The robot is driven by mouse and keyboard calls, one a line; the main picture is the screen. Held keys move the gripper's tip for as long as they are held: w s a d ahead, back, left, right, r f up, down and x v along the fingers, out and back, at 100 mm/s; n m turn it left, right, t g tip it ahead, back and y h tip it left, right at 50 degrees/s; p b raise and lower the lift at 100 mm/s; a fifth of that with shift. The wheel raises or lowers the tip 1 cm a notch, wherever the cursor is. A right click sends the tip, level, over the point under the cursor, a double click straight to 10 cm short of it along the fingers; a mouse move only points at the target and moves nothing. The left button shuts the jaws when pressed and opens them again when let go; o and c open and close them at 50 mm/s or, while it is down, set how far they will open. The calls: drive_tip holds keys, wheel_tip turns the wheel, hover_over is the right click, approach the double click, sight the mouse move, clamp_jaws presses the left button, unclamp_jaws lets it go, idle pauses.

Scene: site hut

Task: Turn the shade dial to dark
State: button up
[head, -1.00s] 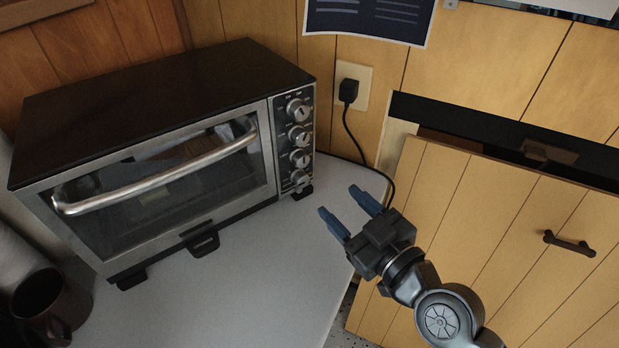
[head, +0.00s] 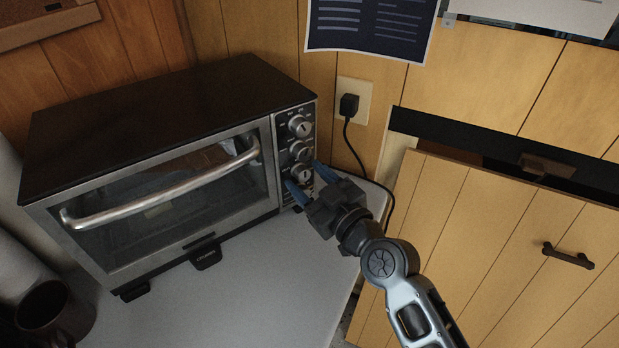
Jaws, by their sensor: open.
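The toaster oven (head: 150,110) stands on the counter with a column of round silver dials on its right panel. The top dial (head: 300,126) and the second dial (head: 301,150) show clearly. The third dial (head: 302,173) shows between the blue fingertips of my gripper (head: 304,176). My gripper is open, one finger on each side of that dial; I cannot tell if they touch it. The lowest dial is hidden behind my gripper. The dial labels are too small to read, so I cannot tell which one is for shade.
A black plug (head: 348,105) sits in the wall outlet, and its cord hangs down behind my gripper. The grey counter (head: 230,300) in front of the oven is clear. A wooden panel with a black handle (head: 568,256) is on the right.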

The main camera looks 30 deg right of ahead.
clamp_jaws()
idle(0.5)
drive_tip(key=m, duration=0.5)
drive_tip(key=shift+a+m, duration=0.1)
drive_tip(key=shift+m, duration=0.3)
drive_tip(key=m+p, duration=0.1)
drive_tip(key=m, duration=0.5)
idle(0.4)
unclamp_jaws()
drive_tip(key=shift+a, duration=0.1)
